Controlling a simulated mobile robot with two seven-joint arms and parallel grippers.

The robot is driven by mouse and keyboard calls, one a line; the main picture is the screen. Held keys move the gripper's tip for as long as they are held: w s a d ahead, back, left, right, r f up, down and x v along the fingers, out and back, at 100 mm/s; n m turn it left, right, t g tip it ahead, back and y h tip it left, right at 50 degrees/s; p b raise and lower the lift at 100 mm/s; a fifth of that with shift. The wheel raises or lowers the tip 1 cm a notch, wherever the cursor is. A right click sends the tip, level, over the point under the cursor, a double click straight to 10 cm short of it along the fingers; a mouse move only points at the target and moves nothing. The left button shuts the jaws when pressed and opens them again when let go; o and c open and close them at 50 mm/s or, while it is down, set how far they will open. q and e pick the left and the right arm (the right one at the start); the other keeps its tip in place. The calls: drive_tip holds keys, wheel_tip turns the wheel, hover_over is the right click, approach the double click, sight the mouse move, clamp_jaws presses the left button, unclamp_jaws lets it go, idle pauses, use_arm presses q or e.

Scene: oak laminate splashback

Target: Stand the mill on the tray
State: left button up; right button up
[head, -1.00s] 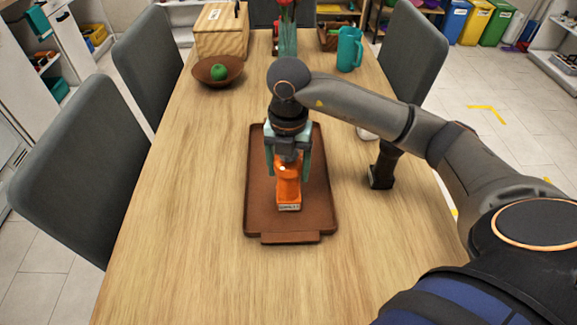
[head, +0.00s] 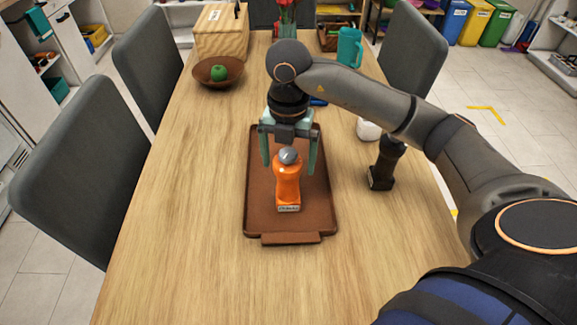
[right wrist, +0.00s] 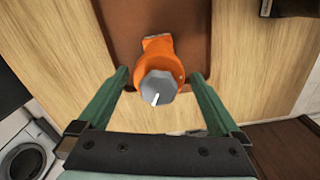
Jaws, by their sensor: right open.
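The orange mill (head: 287,182) with a grey knob on top stands upright on the brown tray (head: 262,215). In the right wrist view the mill (right wrist: 159,65) shows from above, with the tray (right wrist: 190,25) under it. My right gripper (head: 290,168) is open, its two green fingers spread wide, above and behind the mill. In the right wrist view the fingers (right wrist: 160,80) are on either side of the mill's knob with gaps, touching nothing. My left gripper is out of view.
A black mill-like object (head: 384,165) stands right of the tray, with a white item (head: 368,130) behind it. A wooden bowl (head: 209,77) with a green fruit, a wooden box (head: 222,35) and a teal mug (head: 349,47) stand farther back. The table's left and front are clear.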

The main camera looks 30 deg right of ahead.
wheel_tip(320, 180, up, 8)
drive_tip(key=shift+r+p, duration=0.1)
drive_tip(key=shift+p, duration=0.75)
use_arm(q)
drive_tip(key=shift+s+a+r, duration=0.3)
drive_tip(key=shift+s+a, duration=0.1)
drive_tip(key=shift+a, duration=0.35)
use_arm(e)
drive_tip(key=shift+r, duration=0.45)
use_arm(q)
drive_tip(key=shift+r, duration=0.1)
use_arm(e)
drive_tip(key=shift+f, duration=0.1)
